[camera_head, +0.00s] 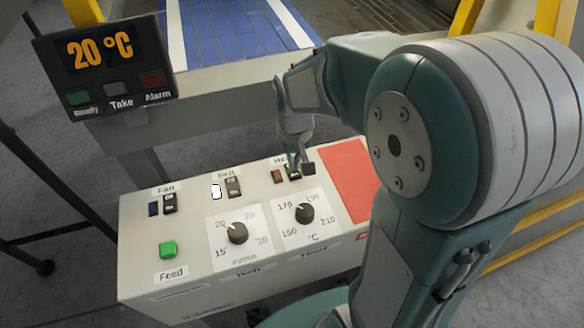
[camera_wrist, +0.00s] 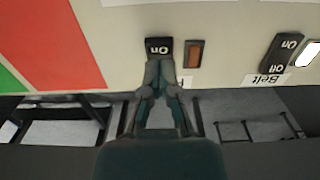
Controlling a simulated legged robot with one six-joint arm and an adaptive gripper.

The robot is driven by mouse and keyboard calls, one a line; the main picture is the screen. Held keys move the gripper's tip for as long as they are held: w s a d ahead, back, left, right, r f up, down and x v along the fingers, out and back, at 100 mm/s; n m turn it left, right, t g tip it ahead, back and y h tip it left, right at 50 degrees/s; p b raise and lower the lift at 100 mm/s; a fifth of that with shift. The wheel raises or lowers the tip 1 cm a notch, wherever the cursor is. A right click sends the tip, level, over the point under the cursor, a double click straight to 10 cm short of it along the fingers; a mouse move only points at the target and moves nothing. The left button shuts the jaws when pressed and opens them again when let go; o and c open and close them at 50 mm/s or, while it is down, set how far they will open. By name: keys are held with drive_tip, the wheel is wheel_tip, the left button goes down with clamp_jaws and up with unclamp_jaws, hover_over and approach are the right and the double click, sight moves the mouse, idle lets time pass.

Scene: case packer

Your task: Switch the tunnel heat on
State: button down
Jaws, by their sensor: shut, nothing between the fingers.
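The heat switch (camera_head: 293,173) is a black rocker on the sloped white control box (camera_head: 140,270), behind the right dial. Its label is partly hidden by my gripper. In the wrist view the switch (camera_wrist: 158,46) shows its "On" end, and the fingers cover the other end. The lamp beside it (camera_wrist: 194,54) is dull brown and looks unlit; it also shows in the head view (camera_head: 278,176). My gripper (camera_head: 299,160) is shut and empty, fingertips at the switch. In the wrist view its tips (camera_wrist: 163,66) overlap the switch; contact is unclear.
The belt switch (camera_head: 233,187) has a bright white lamp (camera_head: 216,191) beside it. The fan switch (camera_head: 170,203) has a dark blue lamp. Two dials, a green Feed button (camera_head: 168,249) and a red panel (camera_head: 349,180) share the box. A display (camera_head: 104,55) reads 20 °C.

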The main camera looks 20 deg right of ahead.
sight(294, 175)
drive_tip(key=shift+f, duration=1.3)
idle(0.9)
drive_tip(key=shift+r, duration=3.5)
drive_tip(key=shift+s+r, duration=0.25)
drive_tip(key=shift+r, duration=0.05)
drive_tip(key=s+r+t, duration=0.2)
drive_tip(key=s+r, duration=0.2)
drive_tip(key=s, duration=0.3)
drive_tip(key=s+r+t, duration=0.3)
drive_tip(key=s, duration=0.3)
drive_tip(key=shift+s+r+t, duration=0.3)
drive_tip(key=shift+s+r, duration=0.05)
drive_tip(key=shift+r, duration=0.05)
